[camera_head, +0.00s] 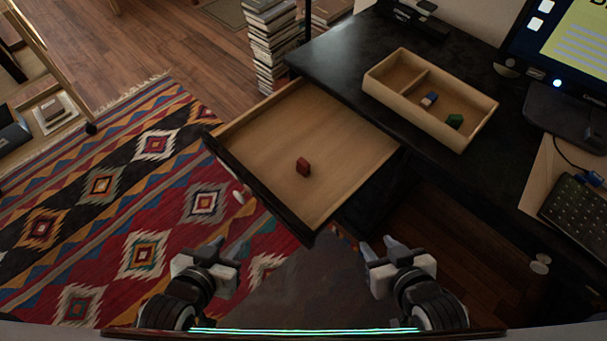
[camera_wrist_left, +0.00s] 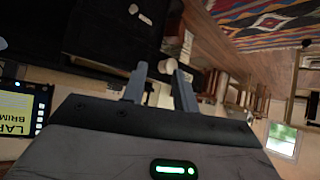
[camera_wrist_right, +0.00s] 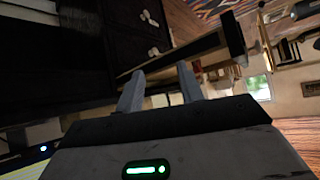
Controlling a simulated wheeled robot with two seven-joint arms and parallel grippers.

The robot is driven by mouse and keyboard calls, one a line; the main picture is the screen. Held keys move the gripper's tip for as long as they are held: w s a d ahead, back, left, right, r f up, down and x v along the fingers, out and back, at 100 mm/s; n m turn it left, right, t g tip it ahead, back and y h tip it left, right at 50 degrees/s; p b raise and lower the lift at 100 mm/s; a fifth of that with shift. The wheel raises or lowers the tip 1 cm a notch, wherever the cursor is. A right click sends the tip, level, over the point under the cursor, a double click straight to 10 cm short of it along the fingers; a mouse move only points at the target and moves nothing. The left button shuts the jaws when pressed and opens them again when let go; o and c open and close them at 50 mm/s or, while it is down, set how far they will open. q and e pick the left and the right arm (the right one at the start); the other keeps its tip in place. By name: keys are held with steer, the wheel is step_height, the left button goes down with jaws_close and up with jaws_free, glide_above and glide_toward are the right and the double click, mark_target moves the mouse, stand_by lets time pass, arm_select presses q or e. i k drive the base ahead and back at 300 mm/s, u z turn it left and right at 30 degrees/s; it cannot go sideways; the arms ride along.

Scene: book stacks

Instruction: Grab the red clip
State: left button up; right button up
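The red clip (camera_head: 303,166) is a small red block lying on the bare floor of the pulled-out wooden drawer (camera_head: 310,122), near its front panel. My left gripper (camera_head: 224,248) is in front of the drawer, below and left of the clip in the head view; its fingers are apart with nothing between them in the left wrist view (camera_wrist_left: 160,88). My right gripper (camera_head: 379,249) is below and right of the clip, outside the drawer; it is open and empty in the right wrist view (camera_wrist_right: 159,88). The clip is not visible in either wrist view.
A wooden tray (camera_head: 412,111) on the black desk (camera_head: 343,50) holds a blue-and-white piece (camera_head: 429,99) and a green piece (camera_head: 455,121). A monitor (camera_head: 572,45) and keyboard (camera_head: 577,211) are at right. A book stack (camera_head: 273,45) stands behind the drawer. A patterned rug (camera_head: 120,200) covers the left floor.

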mark_target(302, 167)
steer(key=k, duration=0.5)
steer(key=u, duration=2.4)
steer(key=i, duration=1.6)
steer(key=z, duration=3.35)
